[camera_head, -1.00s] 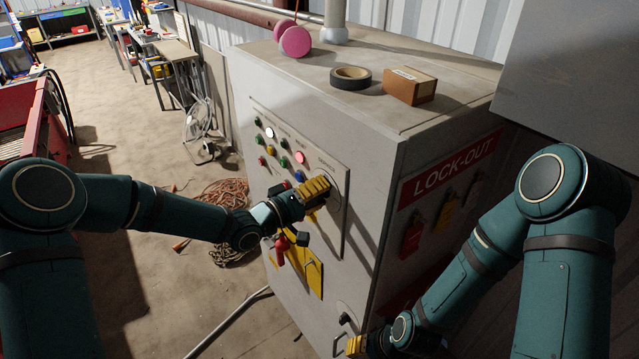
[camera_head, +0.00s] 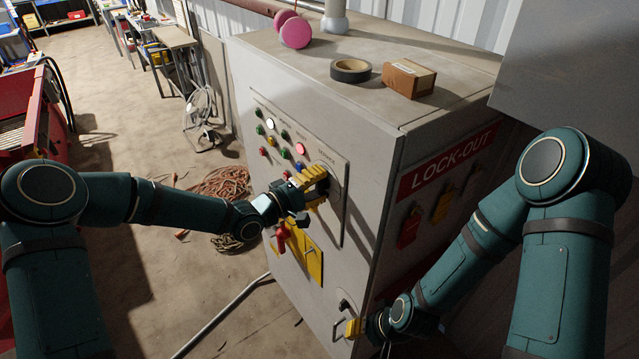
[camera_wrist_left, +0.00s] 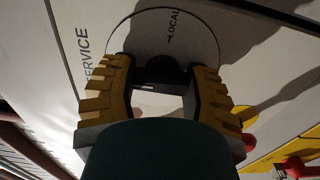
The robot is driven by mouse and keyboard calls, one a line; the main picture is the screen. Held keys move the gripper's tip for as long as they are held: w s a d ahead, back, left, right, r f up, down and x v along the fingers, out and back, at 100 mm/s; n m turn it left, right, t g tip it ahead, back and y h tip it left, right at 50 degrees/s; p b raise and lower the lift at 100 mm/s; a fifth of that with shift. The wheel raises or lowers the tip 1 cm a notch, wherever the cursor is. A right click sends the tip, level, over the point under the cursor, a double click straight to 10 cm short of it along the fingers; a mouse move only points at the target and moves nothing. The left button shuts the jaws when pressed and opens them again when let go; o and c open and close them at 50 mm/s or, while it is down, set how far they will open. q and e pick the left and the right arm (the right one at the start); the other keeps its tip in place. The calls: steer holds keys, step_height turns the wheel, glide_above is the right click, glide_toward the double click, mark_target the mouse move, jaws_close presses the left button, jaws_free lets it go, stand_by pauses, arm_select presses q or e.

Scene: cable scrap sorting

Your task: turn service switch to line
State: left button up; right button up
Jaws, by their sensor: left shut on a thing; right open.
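The service switch is a dark knob (camera_wrist_left: 158,70) on a round pale dial plate (camera_head: 337,186) on the grey cabinet's front. My left gripper (camera_head: 318,186) is shut on the knob, its yellow ridged fingers on either side of it, also in the left wrist view (camera_wrist_left: 162,88). The left wrist view shows "LOCAL" on the dial at upper right and "SERVICE" on the panel at left. My right gripper (camera_head: 354,328) is open, low by the cabinet's bottom front corner.
The cabinet top (camera_head: 300,75) holds black tape (camera_head: 351,70), a small cardboard box (camera_head: 409,78) and a pink spool (camera_head: 295,32). A red handle (camera_head: 282,236) on a yellow plate (camera_head: 308,262) is below the switch. Padlocks hang under the lock-out sign (camera_head: 447,165).

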arm_select(q)
steer(key=shift+w+r, duration=0.1)
steer(key=shift+r, duration=0.15)
steer(key=o, duration=1.2)
steer(key=shift+a, duration=0.1)
steer(key=shift+o, duration=0.2)
steer(key=shift+f, duration=0.15)
steer(key=shift+a, duration=0.1)
steer(key=shift+s+a, duration=0.25)
steer(key=v, duration=1.1)
steer(key=shift+f, duration=0.1)
